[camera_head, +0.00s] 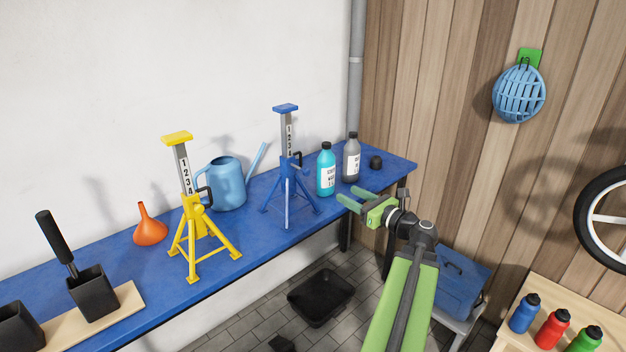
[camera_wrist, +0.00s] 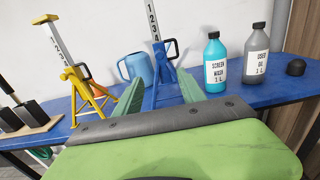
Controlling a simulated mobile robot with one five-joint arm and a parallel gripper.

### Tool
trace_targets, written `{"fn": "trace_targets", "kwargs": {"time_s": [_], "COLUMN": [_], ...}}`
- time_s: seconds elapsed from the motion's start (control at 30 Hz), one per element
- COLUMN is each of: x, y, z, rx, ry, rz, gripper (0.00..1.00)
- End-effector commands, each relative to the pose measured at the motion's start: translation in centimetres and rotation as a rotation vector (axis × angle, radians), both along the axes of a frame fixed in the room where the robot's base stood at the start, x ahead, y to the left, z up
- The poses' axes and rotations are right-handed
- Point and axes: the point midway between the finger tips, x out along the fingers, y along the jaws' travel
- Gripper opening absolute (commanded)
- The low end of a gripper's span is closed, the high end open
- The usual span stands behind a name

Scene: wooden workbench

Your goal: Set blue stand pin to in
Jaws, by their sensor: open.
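The blue stand (camera_head: 286,188) stands upright on the blue bench top, its numbered grey post raised. Its pin (camera_head: 297,158) shows as a black loop handle at the right side of the post; how deep it sits I cannot tell. In the wrist view the blue stand (camera_wrist: 161,84) appears between my fingers, with the pin handle (camera_wrist: 171,48) above them. My gripper (camera_head: 346,199) is open and empty, to the right of the stand near the bench's front edge. Its green fingers also show in the wrist view (camera_wrist: 160,94). The fingers seem apart from the pin.
A yellow stand (camera_head: 198,225) and a blue watering can (camera_head: 226,186) are left of the blue stand. A teal bottle (camera_head: 326,172), a grey bottle (camera_head: 351,158) and a black cap (camera_head: 375,162) are on its right. An orange funnel (camera_head: 150,228) stands farther left.

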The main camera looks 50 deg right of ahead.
Motion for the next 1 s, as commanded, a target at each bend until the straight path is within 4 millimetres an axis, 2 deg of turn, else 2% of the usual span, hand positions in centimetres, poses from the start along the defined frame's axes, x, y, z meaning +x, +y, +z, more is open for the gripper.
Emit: {"fn": "trace_targets", "kwargs": {"time_s": [0.17,0.5,0.63,0.8,1.0], "x": [2.8,11.5,14.3,16.6,17.3], "y": [-0.2,-0.9,-1.1,-1.3,-1.3], "z": [0.0,0.0,0.0,0.0,0.0], "rx": [-0.002,-0.004,-0.004,-0.004,-0.004], "ry": [0.002,0.003,0.003,0.003,0.003], "rz": [0.004,0.006,0.005,0.003,0.001], "gripper": [0.47,0.47,0.47,0.47,0.47]}}
